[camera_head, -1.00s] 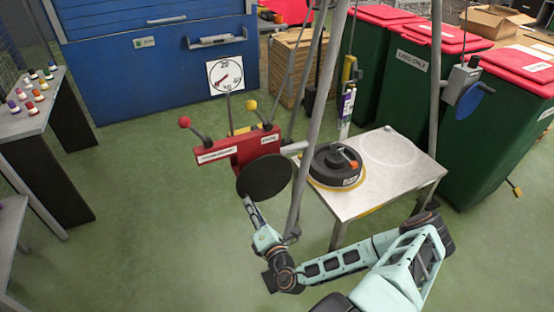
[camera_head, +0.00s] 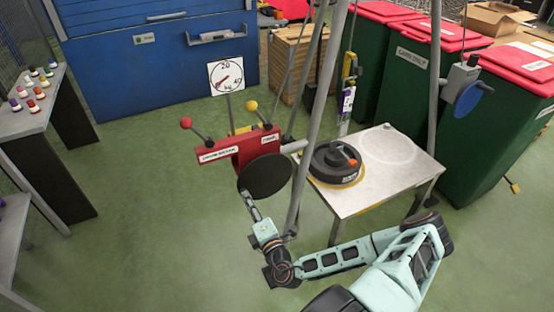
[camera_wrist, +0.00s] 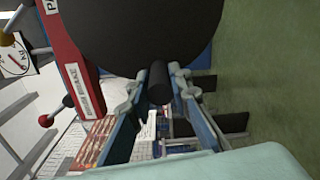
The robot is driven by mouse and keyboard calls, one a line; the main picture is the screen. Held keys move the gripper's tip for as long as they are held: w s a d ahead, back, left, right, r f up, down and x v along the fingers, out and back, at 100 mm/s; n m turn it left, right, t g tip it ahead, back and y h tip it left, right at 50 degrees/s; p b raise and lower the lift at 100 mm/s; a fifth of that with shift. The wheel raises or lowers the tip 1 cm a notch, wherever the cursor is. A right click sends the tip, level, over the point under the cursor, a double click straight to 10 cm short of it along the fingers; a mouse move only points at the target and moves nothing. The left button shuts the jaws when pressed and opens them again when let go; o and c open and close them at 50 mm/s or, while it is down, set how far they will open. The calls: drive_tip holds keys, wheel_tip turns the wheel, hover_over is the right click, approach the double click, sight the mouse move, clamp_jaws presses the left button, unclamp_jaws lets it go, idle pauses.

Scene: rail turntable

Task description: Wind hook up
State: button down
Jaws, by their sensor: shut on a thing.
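My gripper (camera_head: 251,200) is at the lower edge of the black crank disc (camera_head: 265,176) on the red winch housing (camera_head: 218,150). In the wrist view my gripper (camera_wrist: 158,78) has its fingers on either side of the short black crank handle (camera_wrist: 159,90), shut on it. The yellow hook block (camera_head: 350,66) hangs on its line, with a labelled purple-and-white part (camera_head: 347,101) below it. The hook's tip is too small to make out. A round black weight (camera_head: 333,168) with an orange-marked handle sits on the grey table (camera_head: 387,184), below the hanging block.
A dial gauge (camera_head: 226,76) stands behind the winch. Levers with a red knob (camera_head: 186,123) and a yellow knob (camera_head: 252,105) rise from the housing. A grey frame leg (camera_head: 314,130) stands close right of the disc.

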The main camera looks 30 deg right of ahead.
drive_tip(key=shift+a+r+m+p, duration=0.2)
drive_tip(key=shift+r+m+p, duration=0.35)
drive_tip(key=shift+r, duration=0.4)
drive_tip(key=shift+w+r+m+p, duration=0.1)
drive_tip(key=shift+r+m+p, duration=0.5)
drive_tip(key=shift+m, duration=0.65)
drive_tip(key=shift+d+r, duration=0.1)
drive_tip(key=shift+r, duration=0.05)
drive_tip(key=c, duration=1.6)
unclamp_jaws()
drive_tip(key=shift+f, duration=0.2)
drive_tip(key=shift+s, duration=0.25)
drive_tip(key=s+p, duration=0.1)
drive_tip(key=s, duration=0.6)
drive_tip(key=shift+s, duration=0.35)
